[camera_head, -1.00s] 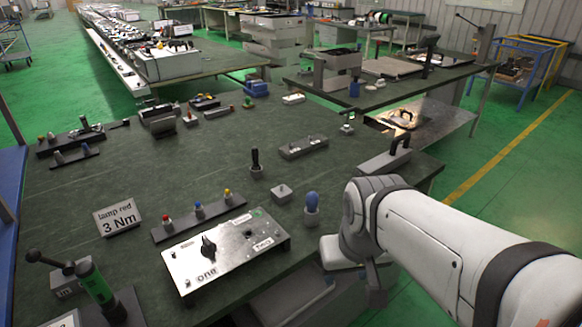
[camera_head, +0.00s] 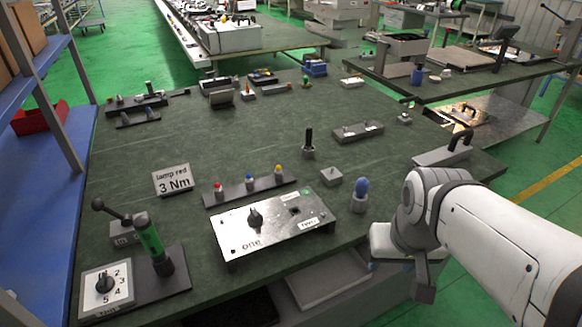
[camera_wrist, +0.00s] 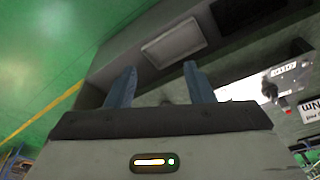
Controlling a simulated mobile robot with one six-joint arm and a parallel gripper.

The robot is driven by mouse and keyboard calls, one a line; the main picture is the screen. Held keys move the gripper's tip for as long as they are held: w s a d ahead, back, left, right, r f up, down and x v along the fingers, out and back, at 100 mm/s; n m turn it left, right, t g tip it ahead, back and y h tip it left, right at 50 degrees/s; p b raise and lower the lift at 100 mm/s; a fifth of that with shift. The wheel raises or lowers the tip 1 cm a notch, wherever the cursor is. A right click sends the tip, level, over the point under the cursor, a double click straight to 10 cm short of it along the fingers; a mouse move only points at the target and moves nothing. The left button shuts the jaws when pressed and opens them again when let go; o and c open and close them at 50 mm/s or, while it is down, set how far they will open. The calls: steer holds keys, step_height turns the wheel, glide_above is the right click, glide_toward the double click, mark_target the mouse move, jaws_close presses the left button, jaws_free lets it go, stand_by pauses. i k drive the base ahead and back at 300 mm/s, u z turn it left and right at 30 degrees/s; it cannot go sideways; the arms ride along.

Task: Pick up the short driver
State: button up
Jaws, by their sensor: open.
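Several upright handled tools stand on the green table in the head view; I cannot tell for sure which is the short driver. A small blue-handled tool (camera_head: 361,188) stands in a grey round holder near the right front edge. A thin black-handled tool (camera_head: 308,139) stands in another holder farther back. A green-and-black driver (camera_head: 151,238) stands on a dark base at the front left. My gripper (camera_wrist: 160,68) is open and empty in the wrist view, over the table's front side. In the head view its fingers are mostly hidden by my arm, right of the blue-handled tool.
A metal control plate (camera_head: 268,228) with a knob lies at the front middle. Behind it is a rail with red, blue and yellow pieces (camera_head: 249,188). A "lamp red 3 Nm" sign (camera_head: 173,180) stands left. A grey handled block (camera_head: 441,155) sits at the right edge.

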mark_target(362, 186)
steer(key=k, duration=1.2)
steer(key=u, duration=0.4)
steer(key=i, duration=1.4)
steer(key=u, duration=0.45)
steer(key=k, duration=0.65)
steer(key=u, duration=0.25)
steer(key=i, duration=0.75)
steer(key=z, duration=0.1)
